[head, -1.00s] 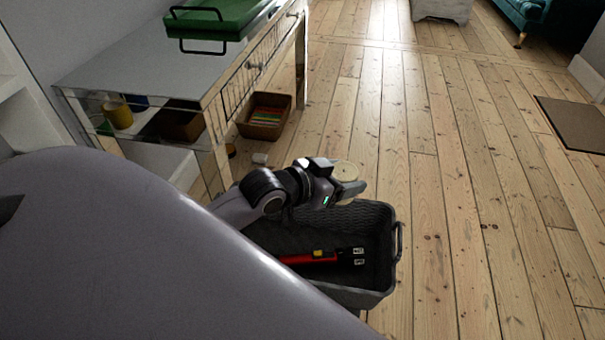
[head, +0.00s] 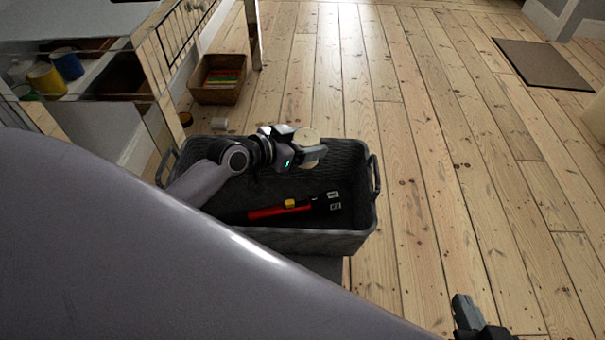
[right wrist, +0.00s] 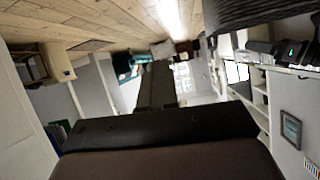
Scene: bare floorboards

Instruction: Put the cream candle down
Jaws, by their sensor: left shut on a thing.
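The cream candle (head: 306,136) is a pale round disc from above in the head view. My left gripper (head: 308,150) is shut on it, over the far part of the dark grey basket (head: 300,240). The candle looks to be above the basket, but its exact height cannot be told. A red and black tool (head: 268,212) with a yellow part lies inside the basket. My right gripper (head: 466,312) shows at the bottom right edge, apart from the basket; its jaw opening cannot be made out.
A mirrored console table (head: 140,30) with a yellow cup (head: 46,78) on its shelf stands at the left. Bare floorboards lie right of the grey basket, with a brown mat (head: 543,64) farther back.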

